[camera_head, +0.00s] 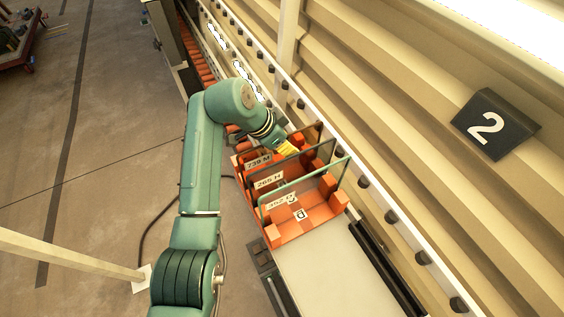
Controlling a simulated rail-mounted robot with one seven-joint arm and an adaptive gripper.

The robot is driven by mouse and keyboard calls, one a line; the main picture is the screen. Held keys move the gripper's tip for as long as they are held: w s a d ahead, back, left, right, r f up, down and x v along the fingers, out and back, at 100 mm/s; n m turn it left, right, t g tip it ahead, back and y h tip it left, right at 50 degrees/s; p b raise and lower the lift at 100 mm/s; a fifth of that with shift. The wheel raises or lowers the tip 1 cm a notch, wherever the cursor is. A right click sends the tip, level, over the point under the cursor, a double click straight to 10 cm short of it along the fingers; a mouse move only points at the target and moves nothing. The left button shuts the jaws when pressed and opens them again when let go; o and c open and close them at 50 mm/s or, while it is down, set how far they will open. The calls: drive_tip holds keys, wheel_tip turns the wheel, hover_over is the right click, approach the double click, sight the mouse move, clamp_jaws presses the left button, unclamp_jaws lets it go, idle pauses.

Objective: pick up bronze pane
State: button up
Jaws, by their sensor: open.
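An orange rack (318,212) holds several upright panes side by side, with white labels along its left side. The rearmost pane (313,128) has a brownish edge and looks like the bronze pane, though its tint is hard to tell. Much of it is hidden behind my arm and the other panes. The front pane (347,168) has a green edge. My gripper (290,149), with yellow fingertips, is over the rear part of the rack, close to the rear panes. It is open; whether it touches a pane cannot be told.
A pale flat bed (345,275) lies in front of the rack. A rail with dark rollers (364,183) and a ribbed wall run along the right. A black sign marked 2 (487,123) is on the wall. Open floor (110,130) lies left.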

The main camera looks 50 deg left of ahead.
clamp_jaws()
drive_tip(key=shift+r, duration=0.1)
idle(0.4)
